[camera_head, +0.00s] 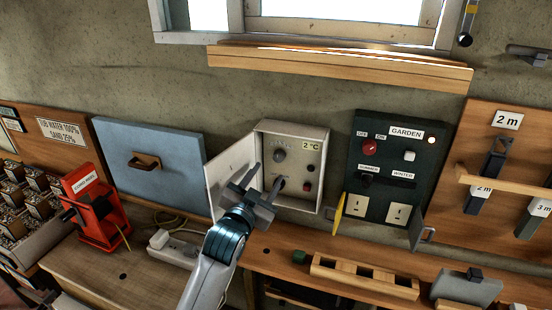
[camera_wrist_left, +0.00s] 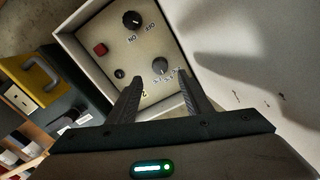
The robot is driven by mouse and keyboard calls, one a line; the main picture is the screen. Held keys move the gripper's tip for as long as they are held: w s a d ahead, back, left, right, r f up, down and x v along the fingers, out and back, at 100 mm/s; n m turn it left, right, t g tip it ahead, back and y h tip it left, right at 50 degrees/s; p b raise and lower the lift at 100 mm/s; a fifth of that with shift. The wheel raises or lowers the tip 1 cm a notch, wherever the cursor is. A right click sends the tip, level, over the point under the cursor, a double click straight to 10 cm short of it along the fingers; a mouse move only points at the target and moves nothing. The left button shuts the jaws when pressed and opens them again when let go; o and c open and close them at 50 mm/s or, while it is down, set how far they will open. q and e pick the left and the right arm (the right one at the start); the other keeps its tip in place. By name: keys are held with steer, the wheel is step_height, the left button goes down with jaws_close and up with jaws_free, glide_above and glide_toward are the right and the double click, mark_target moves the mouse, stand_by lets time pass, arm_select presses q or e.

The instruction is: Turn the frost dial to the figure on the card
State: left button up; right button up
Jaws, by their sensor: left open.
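A shallow pale box (camera_head: 321,137) is fixed to the wall with its door (camera_head: 217,176) open to the left. A card reading 2 °C (camera_head: 311,145) is at its upper right. The grey frost dial (camera_head: 279,155) is at the upper left of the panel; in the left wrist view the dial (camera_wrist_left: 160,66) has small marks around it, too small to read surely. A black ON/OFF knob (camera_wrist_left: 132,20) is on the same panel. My left gripper (camera_head: 266,175) is open in front of the box. In the wrist view its fingertips point toward the dial, with no contact visible.
A red button (camera_wrist_left: 100,48) and a small black knob (camera_wrist_left: 119,74) share the panel. A dark GARDEN panel (camera_head: 383,155) stands right of the box. A blue board (camera_head: 180,145) is left of the door. A wooden rack (camera_head: 363,277) lies on the bench below.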

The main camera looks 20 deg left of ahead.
mark_target(277, 160)
arm_select(q)
steer(key=w+p, duration=0.2)
steer(key=w, duration=0.6)
steer(key=shift+w+d, duration=0.15)
steer(key=shift+c, duration=0.9)
steer(key=c, duration=0.9)
